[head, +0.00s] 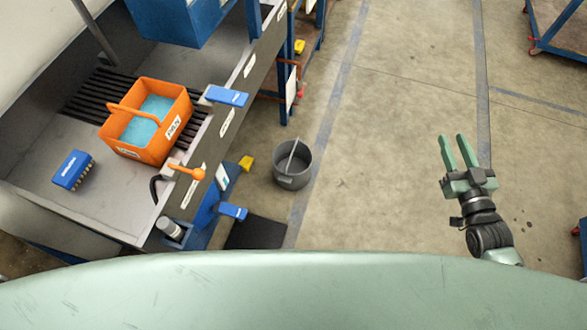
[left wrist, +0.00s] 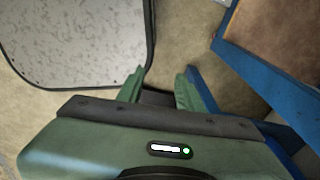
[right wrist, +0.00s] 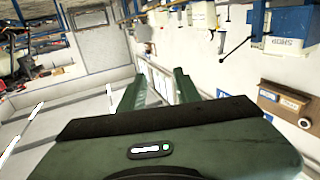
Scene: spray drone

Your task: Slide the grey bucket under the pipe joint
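The grey bucket (head: 293,170) stands upright on the concrete floor in the head view, just right of the long sink bench. A thin light rod leans inside it. I cannot make out the pipe joint for certain; the space under the bench is mostly hidden by its front edge. My right gripper (head: 452,138) is open and empty, well to the right of the bucket, above bare floor; its fingers also show in the right wrist view (right wrist: 160,74). My left gripper (left wrist: 160,74) shows only in the left wrist view, open with nothing between its fingers.
The sink bench (head: 75,206) fills the left, with an orange crate (head: 154,151), a blue brush (head: 73,170) and an orange-handled tap (head: 187,172). A dark mat (head: 255,233) lies below the bucket. Floor between bucket and right gripper is clear.

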